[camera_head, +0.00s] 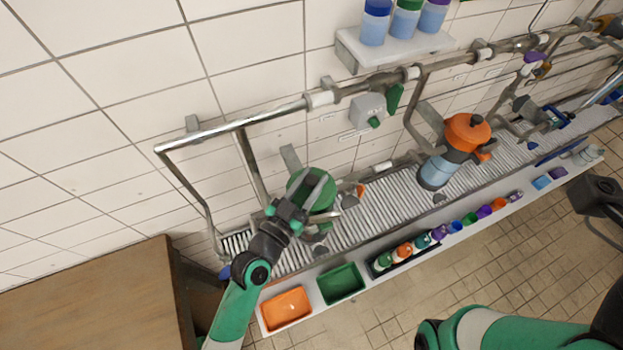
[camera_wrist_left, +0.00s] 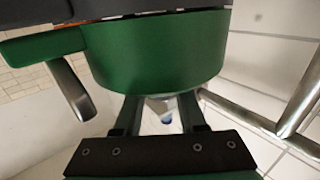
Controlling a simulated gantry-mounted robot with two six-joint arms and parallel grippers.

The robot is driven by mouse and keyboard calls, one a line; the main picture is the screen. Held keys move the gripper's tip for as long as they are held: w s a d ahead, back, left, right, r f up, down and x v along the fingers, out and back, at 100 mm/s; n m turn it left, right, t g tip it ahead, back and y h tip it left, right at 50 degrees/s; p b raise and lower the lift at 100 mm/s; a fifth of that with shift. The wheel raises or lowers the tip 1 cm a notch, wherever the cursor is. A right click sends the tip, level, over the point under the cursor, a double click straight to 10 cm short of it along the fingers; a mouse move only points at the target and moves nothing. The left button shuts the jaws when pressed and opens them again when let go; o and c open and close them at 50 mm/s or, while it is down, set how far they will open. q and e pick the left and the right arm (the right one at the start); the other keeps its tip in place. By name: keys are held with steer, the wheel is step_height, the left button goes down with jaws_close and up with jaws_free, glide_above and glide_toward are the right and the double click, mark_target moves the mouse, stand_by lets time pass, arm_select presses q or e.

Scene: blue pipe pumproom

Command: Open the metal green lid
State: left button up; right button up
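The round green lid (camera_head: 326,197) is on a vessel on the slatted wall shelf, left of centre in the head view. In the left wrist view the green lid (camera_wrist_left: 160,60) is a wide green drum filling the upper middle, with a curved metal handle (camera_wrist_left: 66,90) on its left. My left gripper (camera_head: 311,184) reaches over the lid from the lower left and hides part of it. In the wrist view the fingers of my left gripper (camera_wrist_left: 161,100) are apart with a clear gap between them, close to the drum's lower edge; contact cannot be told. My right gripper is not in view.
A metal pipe (camera_head: 235,125) runs along the wall behind the lid. An orange-topped vessel (camera_head: 466,131) stands to the right. An orange tray (camera_head: 285,308), a green tray (camera_head: 341,283) and several small bottles line the front ledge. A brown cabinet (camera_head: 100,300) is at lower left.

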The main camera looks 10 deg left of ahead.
arm_select(q)
jaws_close()
stand_by(1.0)
